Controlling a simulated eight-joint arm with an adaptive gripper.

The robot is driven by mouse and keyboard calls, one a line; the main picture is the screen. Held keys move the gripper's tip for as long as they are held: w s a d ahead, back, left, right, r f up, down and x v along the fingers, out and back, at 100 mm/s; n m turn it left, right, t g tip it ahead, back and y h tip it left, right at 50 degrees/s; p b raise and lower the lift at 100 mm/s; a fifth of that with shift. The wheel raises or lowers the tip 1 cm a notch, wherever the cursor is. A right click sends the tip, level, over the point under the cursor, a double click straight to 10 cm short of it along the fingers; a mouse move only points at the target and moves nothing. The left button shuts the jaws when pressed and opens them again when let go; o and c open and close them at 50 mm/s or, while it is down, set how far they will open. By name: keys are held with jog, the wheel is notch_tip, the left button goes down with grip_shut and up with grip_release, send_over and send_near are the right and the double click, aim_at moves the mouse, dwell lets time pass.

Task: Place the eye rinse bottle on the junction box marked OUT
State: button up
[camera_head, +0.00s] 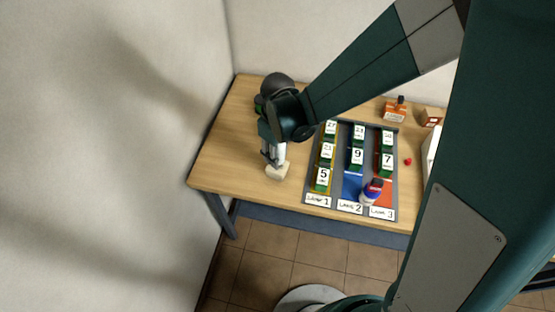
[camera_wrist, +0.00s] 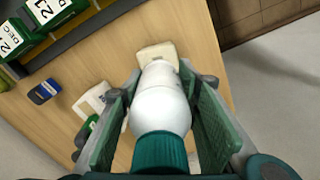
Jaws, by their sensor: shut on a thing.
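The eye rinse bottle (camera_wrist: 160,108), white with a teal-green cap, is between the two fingers of my gripper (camera_wrist: 160,112), which is shut on it. In the head view the bottle (camera_head: 281,154) hangs below my gripper (camera_head: 272,152), roughly upright. A cream junction box (camera_head: 278,172) lies right under the bottle's lower end; the box also shows past the bottle in the wrist view (camera_wrist: 157,52). I cannot tell whether bottle and box touch. A second pale box (camera_wrist: 92,100) lies to the left in the wrist view. No OUT mark is readable on either.
A grey tray (camera_head: 311,202) with three coloured lanes holds several numbered green blocks. An orange item (camera_head: 395,112) and a small red object (camera_head: 408,161) are further right. The left tabletop (camera_head: 222,165) is bare.

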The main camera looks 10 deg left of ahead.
aim_at(282, 147)
jog(key=shift+f, duration=1.95)
jog(key=shift+f, duration=0.2)
jog(key=o, duration=1)
jog(key=shift+r, duration=0.2)
jog(key=shift+r, duration=6)
